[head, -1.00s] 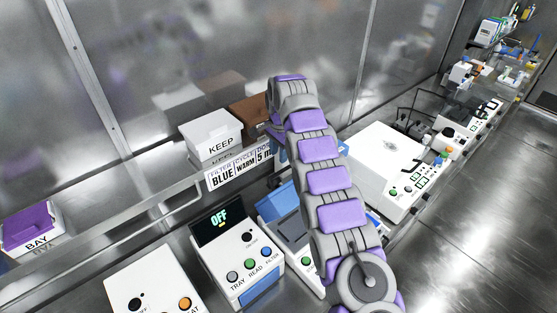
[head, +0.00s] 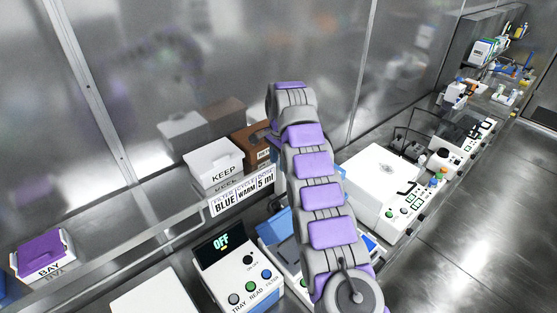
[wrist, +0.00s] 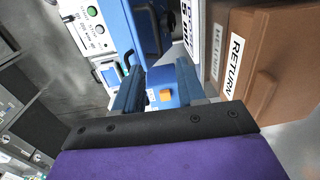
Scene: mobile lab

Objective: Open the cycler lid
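A machine with blue parts (head: 277,237) stands on the bench in the head view, largely hidden behind my arm. In the wrist view a blue body (wrist: 118,22) with a dark handle-like bar (wrist: 151,28) and a white panel with green buttons (wrist: 92,25) shows ahead of my gripper. I take this for the cycler, but no label confirms it. My gripper (wrist: 160,72) has two blue fingers apart with nothing clearly held between them. In the head view my arm hides the fingers.
A brown RETURN box (wrist: 262,75) is close on the right in the wrist view. A white KEEP box (head: 213,163) and a label strip (head: 240,192) are on the shelf. An OFF-display unit (head: 235,265) stands left; a closed white machine (head: 378,178) stands right. A purple-topped BAY box (head: 42,254) is far left.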

